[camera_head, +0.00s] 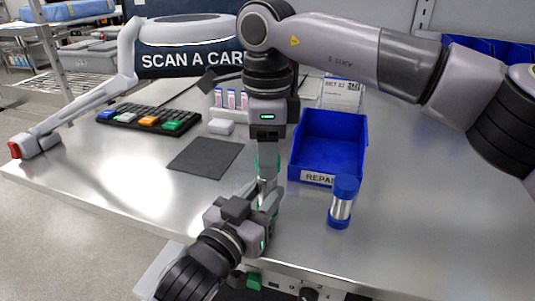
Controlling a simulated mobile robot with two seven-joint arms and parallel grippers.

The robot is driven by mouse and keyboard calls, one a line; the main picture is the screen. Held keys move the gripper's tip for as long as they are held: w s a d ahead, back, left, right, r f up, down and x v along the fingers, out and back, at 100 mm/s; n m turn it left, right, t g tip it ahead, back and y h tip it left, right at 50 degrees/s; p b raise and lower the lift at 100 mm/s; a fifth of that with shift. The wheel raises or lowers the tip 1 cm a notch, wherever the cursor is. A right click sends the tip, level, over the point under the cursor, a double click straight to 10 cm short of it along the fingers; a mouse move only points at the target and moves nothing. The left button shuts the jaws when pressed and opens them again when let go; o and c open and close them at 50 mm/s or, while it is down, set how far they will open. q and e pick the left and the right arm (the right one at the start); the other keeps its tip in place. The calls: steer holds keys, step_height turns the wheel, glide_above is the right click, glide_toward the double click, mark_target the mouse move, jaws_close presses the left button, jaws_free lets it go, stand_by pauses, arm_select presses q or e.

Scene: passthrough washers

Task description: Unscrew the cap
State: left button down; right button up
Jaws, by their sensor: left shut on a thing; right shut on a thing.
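My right gripper (267,160) points straight down above the front middle of the steel table. My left gripper (266,190) reaches up from the front edge and meets it from below. Both are shut, one above the other, on a small thing mostly hidden by their fingers. I cannot make out its cap or whether cap and body are apart. A silver cylinder (340,210) with a blue top (346,187) and blue base stands upright on the table, right of the grippers and apart from them.
A blue bin (331,131) labelled "REPAS..." stands right of the grippers. A dark square mat (204,157) lies to the left. Behind are a keypad (150,119), a white block (221,127) and several pink-and-white tubes (231,99). The table's right side is clear.

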arm_select(q)
steer(key=shift+f, duration=0.1)
arm_select(e)
steer(key=shift+r, duration=1.85)
arm_select(q)
steer(key=c, duration=0.7)
jaws_free()
